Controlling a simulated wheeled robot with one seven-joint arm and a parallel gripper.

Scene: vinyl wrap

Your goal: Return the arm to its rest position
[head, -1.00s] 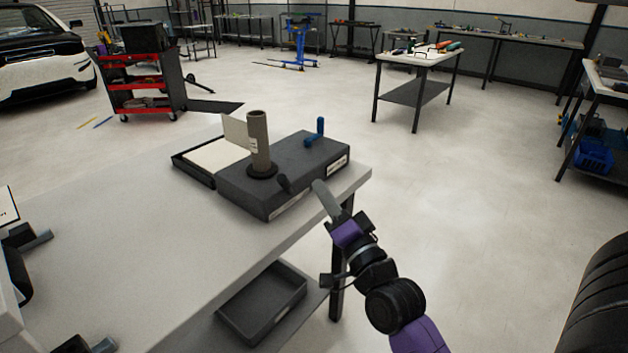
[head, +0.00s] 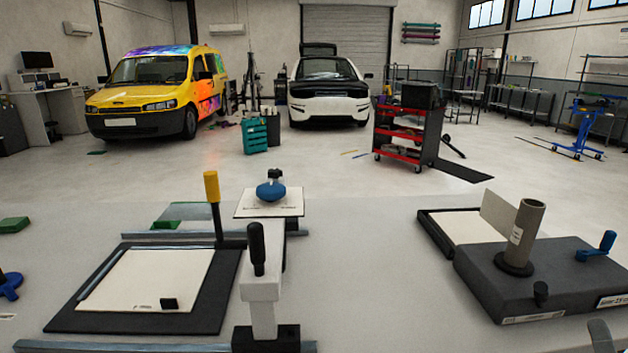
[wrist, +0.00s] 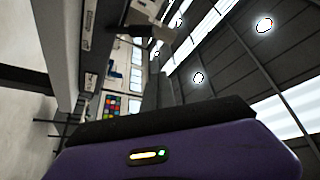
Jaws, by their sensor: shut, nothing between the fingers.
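Only the grey tip of my gripper (head: 600,335) shows in the head view, at the bottom right edge, just in front of the dark grey box-shaped device (head: 540,280). The tip looks shut, with nothing held. The rest of my arm is out of the head view. In the wrist view, my own purple casing with a small lit indicator fills the bottom, below a tilted view of the room and ceiling lights.
The grey table (head: 375,270) holds the device with its upright tube (head: 527,230) and blue crank (head: 602,245). A black-framed board (head: 215,290) and a lever press (head: 262,300) stand at left. The table's middle is clear. A red tool cart (head: 405,140) stands beyond.

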